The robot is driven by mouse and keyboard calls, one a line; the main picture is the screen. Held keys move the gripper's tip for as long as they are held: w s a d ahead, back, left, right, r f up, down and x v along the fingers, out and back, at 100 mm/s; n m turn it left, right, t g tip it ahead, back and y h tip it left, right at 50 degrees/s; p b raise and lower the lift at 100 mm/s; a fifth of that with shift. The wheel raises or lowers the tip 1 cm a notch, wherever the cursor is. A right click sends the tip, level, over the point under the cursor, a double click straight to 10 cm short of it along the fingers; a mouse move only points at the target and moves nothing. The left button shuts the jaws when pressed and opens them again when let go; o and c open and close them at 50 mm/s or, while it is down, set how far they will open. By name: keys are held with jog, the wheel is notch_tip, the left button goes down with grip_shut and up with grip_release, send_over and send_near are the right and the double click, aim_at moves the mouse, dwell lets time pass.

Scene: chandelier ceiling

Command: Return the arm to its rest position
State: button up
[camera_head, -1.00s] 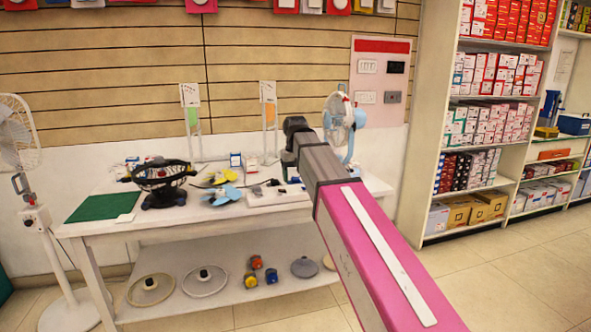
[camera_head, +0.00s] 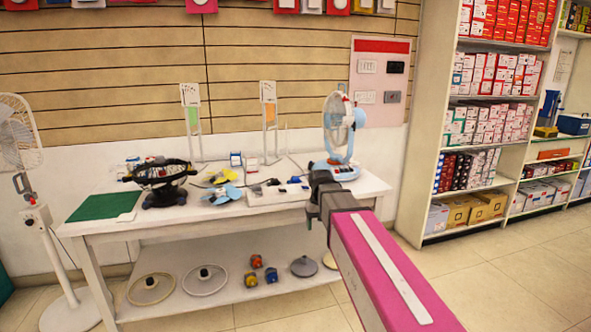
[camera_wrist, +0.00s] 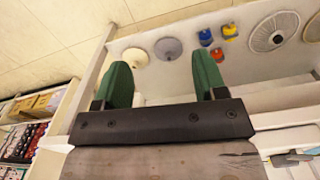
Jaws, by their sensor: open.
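My pink arm (camera_head: 385,268) reaches in from the lower right in the head view. Its dark end stands in front of the white table's (camera_head: 372,184) right part. My gripper (camera_wrist: 163,80) shows in the wrist view with two green fingers wide apart. Nothing is between the fingers. Beyond them the wrist view shows the table's lower shelf (camera_wrist: 180,82) and the floor. In the head view the fingers are not seen clearly.
A light blue fan (camera_head: 340,135) stands at the table's right end, close behind my arm's end in the picture. A black fan (camera_head: 165,180) and a green mat (camera_head: 104,206) are at the left. Stocked shelves (camera_head: 440,150) stand at the right, with clear floor (camera_head: 520,265) before them.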

jog(key=s+d+f+m, duration=0.1)
jog(key=s+d+f, duration=0.4)
jog(key=s+f, duration=0.2)
jog(key=s+d+f+m, duration=0.1)
jog(key=s+d+f, duration=0.4)
jog(key=f, duration=0.6)
jog(key=shift+s+d+f, duration=0.2)
jog(key=shift+s+f, duration=0.05)
jog(key=shift+s, duration=0.8)
